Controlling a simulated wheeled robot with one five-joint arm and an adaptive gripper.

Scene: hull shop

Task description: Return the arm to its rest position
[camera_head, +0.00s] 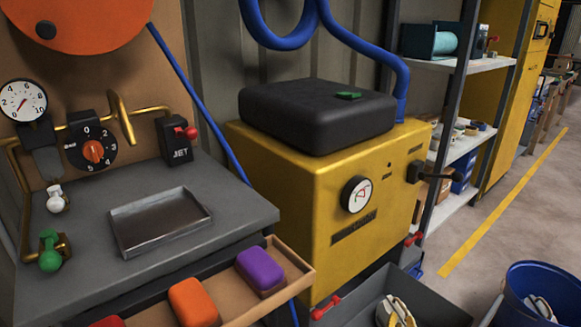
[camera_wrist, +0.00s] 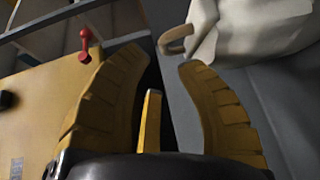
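My gripper (camera_wrist: 163,60) shows in the wrist view only. Its two ribbed yellow fingers stand apart with no object between their tips. A narrow yellow piece rises between them near the palm; I cannot tell whether it is part of the gripper. The arm does not show in the head view, so its overall pose is hidden.
A yellow cabinet (camera_head: 300,190) bears a black cushion-like block (camera_head: 315,115). Left is a grey bench (camera_head: 90,225) with a metal tray (camera_head: 160,222); an open drawer holds coloured blocks. A blue bucket (camera_head: 530,290) stands right. A pale draped thing (camera_wrist: 255,30) is near my fingers.

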